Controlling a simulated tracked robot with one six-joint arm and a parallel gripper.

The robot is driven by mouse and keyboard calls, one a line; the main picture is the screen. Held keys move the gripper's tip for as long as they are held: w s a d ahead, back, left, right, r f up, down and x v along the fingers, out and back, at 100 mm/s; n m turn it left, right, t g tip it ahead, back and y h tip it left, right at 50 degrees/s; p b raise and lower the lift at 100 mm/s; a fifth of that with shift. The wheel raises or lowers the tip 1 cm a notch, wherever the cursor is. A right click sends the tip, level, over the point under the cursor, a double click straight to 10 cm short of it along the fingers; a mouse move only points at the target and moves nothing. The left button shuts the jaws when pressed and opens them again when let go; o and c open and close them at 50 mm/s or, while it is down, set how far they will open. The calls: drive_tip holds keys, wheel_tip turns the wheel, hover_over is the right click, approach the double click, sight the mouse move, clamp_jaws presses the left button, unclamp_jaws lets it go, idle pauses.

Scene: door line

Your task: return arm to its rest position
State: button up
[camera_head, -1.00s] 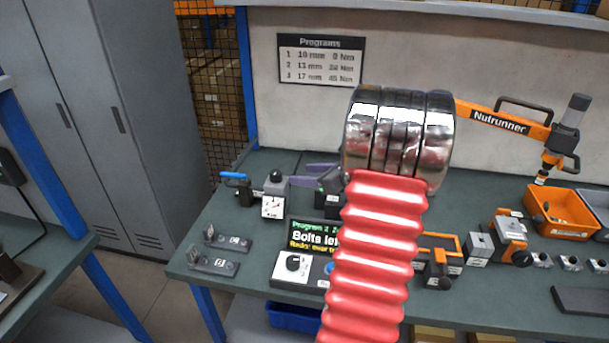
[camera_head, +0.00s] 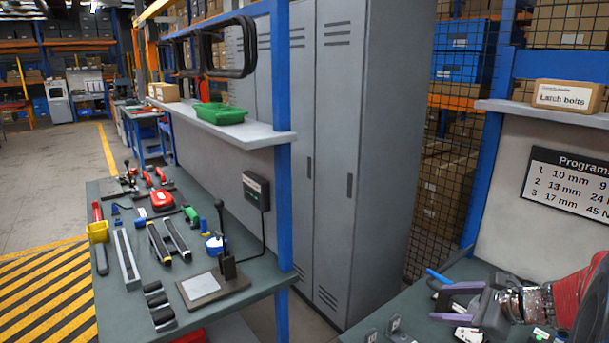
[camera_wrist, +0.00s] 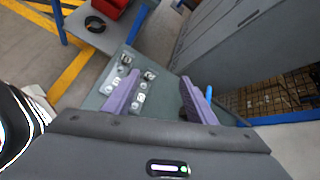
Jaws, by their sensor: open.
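My gripper (camera_head: 458,303) is at the lower right of the head view, low over the right-hand workbench, at the end of my red ribbed arm. Its two purple fingers are spread apart with nothing between them. In the wrist view my gripper (camera_wrist: 157,97) also shows open, pointing over the bench corner. Small clamp-like metal fixtures (camera_wrist: 135,88) lie on the bench below and between the fingers. A blue-handled tool (camera_head: 438,277) is close beside the gripper in the head view. Part of my arm is cut off by the right edge.
Grey lockers (camera_head: 335,150) stand between the two benches. The left bench (camera_head: 120,250) holds several tools and a tester with a lever. A shelf (camera_head: 215,130) carries a green tray (camera_head: 219,113). The programs sign (camera_head: 570,182) hangs behind the right bench. Floor shows at far left.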

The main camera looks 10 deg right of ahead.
drive_tip(key=s+a+r+n+g, duration=0.25)
drive_tip(key=a+n, duration=0.35)
drive_tip(key=a, duration=0.4)
drive_tip(key=s+a+r+n+g+h, duration=0.1)
drive_tip(key=s+a+n+h, duration=0.3)
drive_tip(key=s+a+n, duration=1.1)
drive_tip(key=shift+a+r+n+g, duration=0.25)
drive_tip(key=shift+a+n+g, duration=0.25)
drive_tip(key=shift+n, duration=1.9)
